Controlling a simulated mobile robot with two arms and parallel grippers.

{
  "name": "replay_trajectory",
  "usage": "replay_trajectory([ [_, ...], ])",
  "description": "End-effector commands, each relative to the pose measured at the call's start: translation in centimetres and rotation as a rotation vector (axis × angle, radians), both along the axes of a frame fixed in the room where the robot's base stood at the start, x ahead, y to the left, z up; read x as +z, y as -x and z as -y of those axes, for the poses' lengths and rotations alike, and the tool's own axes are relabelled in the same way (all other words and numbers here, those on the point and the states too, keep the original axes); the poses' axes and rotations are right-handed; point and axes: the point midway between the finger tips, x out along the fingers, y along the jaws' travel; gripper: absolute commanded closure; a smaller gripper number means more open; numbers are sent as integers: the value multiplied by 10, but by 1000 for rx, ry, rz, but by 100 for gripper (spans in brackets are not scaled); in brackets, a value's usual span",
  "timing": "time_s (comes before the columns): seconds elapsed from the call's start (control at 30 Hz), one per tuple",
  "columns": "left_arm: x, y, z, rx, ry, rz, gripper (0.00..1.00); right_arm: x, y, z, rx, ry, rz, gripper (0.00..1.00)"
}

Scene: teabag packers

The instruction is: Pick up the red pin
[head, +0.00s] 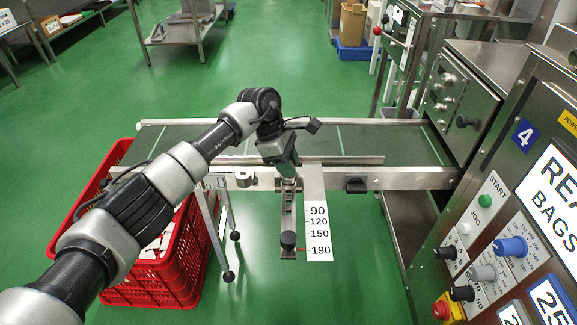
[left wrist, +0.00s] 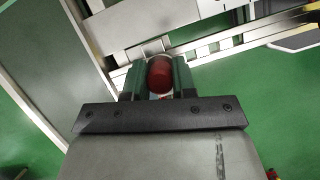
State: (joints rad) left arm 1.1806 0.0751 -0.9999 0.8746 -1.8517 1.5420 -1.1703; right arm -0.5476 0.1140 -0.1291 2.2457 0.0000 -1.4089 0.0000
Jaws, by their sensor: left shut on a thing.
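The red pin (left wrist: 159,77) shows in the left wrist view as a rounded red head between the two fingers of my left gripper (left wrist: 159,72). The fingers are shut on it. In the head view my left gripper (head: 286,168) points down at the front rail of the conveyor, above the top of the slotted metal bracket beside the scale. The pin is hidden there by the gripper. I cannot tell whether the pin is still seated in the bracket. My right gripper is not in view.
A red crate (head: 178,280) with white contents stands at the left. A control panel (head: 500,225) stands at the right.

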Motion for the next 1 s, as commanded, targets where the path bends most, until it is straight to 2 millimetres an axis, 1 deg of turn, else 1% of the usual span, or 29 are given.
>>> replay_trajectory([
  [0.07,4,0,0,-1,0,1,97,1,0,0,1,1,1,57],
  [0.17,15,-1,0,0,1,2,97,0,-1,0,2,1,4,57],
  [0.23,28,-1,0,-1,-1,5,97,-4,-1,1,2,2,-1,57],
  [0.3,44,-1,0,-2,0,6,97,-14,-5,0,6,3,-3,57],
  [0.37,51,7,13,-8,0,4,97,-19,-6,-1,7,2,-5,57],
  [0.6,83,36,60,-7,0,4,97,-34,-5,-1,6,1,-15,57],
  [0.7,94,45,76,-5,1,3,97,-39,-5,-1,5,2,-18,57],
  [0.83,104,54,91,-3,1,3,97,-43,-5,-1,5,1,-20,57],
  [1.0,110,59,99,-1,0,2,97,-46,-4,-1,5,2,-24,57],
])
